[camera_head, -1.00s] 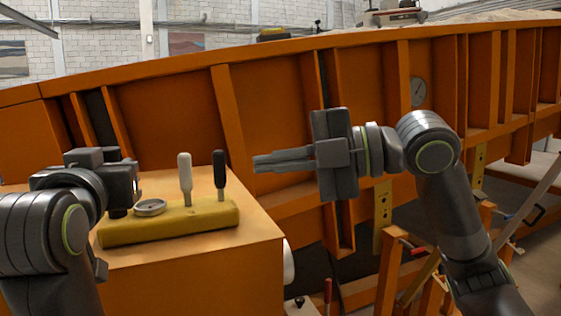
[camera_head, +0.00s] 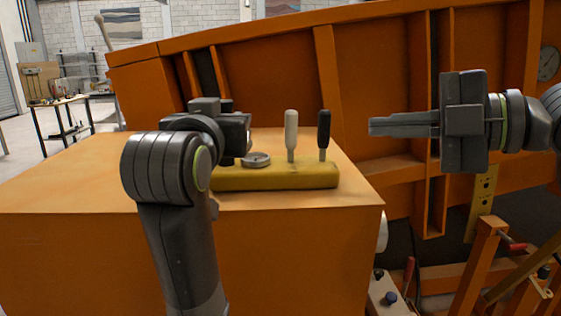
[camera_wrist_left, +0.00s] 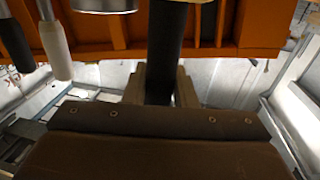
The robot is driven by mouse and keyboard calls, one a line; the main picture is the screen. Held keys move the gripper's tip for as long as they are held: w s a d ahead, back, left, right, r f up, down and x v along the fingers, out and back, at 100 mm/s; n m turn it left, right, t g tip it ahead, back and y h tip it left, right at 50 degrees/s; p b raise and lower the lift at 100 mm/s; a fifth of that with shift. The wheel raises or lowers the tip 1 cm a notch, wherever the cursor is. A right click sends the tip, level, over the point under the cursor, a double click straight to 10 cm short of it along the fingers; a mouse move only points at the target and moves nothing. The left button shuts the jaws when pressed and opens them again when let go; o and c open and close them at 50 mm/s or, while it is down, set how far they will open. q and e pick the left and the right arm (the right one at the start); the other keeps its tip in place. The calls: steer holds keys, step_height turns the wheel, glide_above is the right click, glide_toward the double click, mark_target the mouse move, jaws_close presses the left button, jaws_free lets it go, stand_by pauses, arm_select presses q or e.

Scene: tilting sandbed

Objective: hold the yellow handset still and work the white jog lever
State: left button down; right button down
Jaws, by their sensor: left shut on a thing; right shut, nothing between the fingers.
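The yellow handset (camera_head: 285,177) lies on top of an orange box. In the head view the white jog lever (camera_head: 291,130) stands upright on it, between a round dial (camera_head: 257,160) and a black lever (camera_head: 324,130). My left gripper (camera_head: 231,158) is at the handset's left end, shut on a dark post there. The left wrist view shows this post (camera_wrist_left: 166,50) between the fingers, with the white lever (camera_wrist_left: 54,42) at upper left. My right gripper (camera_head: 372,127) is shut and empty, right of both levers and apart from them, pointing left.
The orange box (camera_head: 90,185) has free room on its left top. A large orange ribbed tank wall (camera_head: 270,75) rises behind it. Orange posts and red-handled clamps (camera_head: 515,247) stand at lower right. A workbench (camera_head: 60,103) is far left.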

arm_select(q)
steer(key=c, duration=1.1)
jaws_free()
steer(key=shift+s, duration=0.15)
